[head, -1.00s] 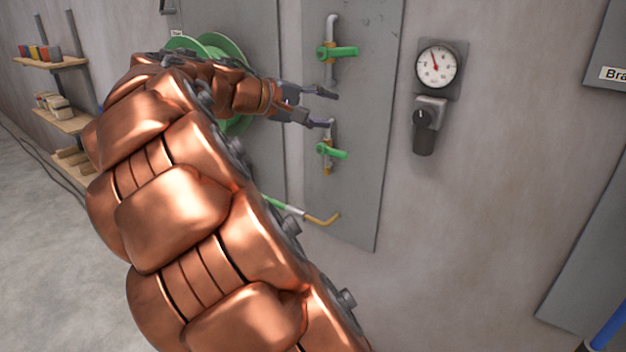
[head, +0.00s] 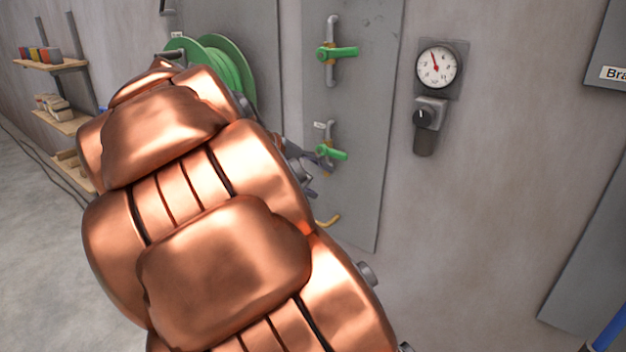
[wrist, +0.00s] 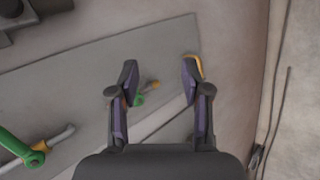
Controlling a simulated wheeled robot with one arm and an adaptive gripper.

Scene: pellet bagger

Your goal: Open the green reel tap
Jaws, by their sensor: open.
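Two green-handled taps are on the grey wall panel (head: 355,130). The upper tap (head: 338,53) has its handle sideways across a grey pipe. The lower tap (head: 333,153) also has its handle sideways, on a brass-ended pipe under a small unreadable label. The green reel (head: 232,68) is behind my arm, partly hidden. My gripper (head: 322,172) is at the lower tap, mostly hidden by my arm in the head view. In the wrist view my gripper (wrist: 160,88) is open, and the lower tap's green handle (wrist: 139,99) shows between the fingers, nearer the left one. Contact cannot be told.
A yellow pipe elbow (head: 328,220) is below the lower tap and appears beside the right finger in the wrist view (wrist: 195,66). A gauge (head: 437,67) and a black knob (head: 424,119) are on the wall to the right. Shelves (head: 52,65) stand far left.

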